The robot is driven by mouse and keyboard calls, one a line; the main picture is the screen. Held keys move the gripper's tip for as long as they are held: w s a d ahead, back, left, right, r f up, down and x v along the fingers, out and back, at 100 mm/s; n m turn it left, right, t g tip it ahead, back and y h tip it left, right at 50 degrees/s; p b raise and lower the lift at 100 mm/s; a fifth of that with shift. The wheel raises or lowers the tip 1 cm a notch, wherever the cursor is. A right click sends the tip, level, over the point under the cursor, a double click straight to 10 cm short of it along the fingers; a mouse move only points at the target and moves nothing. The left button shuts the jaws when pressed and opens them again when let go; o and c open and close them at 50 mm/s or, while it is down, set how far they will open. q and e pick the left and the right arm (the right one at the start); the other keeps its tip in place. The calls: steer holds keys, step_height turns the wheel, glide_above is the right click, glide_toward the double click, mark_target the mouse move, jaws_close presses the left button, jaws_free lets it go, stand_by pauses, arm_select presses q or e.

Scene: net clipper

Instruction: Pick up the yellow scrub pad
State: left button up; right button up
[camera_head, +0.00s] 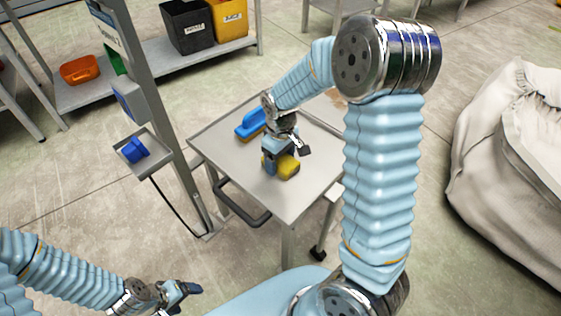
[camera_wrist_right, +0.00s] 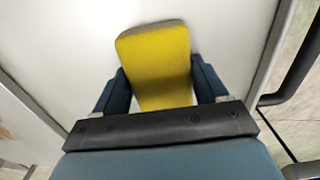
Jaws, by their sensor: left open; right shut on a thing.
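The yellow scrub pad (camera_head: 288,168) is at the grey cart top (camera_head: 312,192), partly hidden by my right gripper (camera_head: 277,160). In the right wrist view the yellow pad (camera_wrist_right: 158,62) lies between the two blue fingers of my right gripper (camera_wrist_right: 160,88), which is shut on it from both sides. Whether the pad touches the cart top or is a little above it, I cannot tell. My left gripper (camera_head: 182,291) is open and empty at the lower left, well away from the cart.
A blue-handled brush (camera_head: 250,124) lies on the cart behind my right gripper. A post with a small tray (camera_head: 148,165) holding a blue object stands left of the cart. A shelf behind holds black and yellow bins (camera_head: 188,25) and an orange bin (camera_head: 81,69). A large pale sack (camera_head: 508,170) is at right.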

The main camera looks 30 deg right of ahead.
mark_target(280, 159)
steer(key=shift+r, duration=0.15)
steer(key=shift+r, duration=0.3)
step_height(280, 159, up, 2)
steer(key=shift+r, duration=0.25)
steer(key=s+a+r, duration=0.3)
steer(key=a+r, duration=0.6)
steer(key=a, duration=0.4)
steer(key=shift+a+r, duration=0.3)
steer(key=shift+s, duration=0.1)
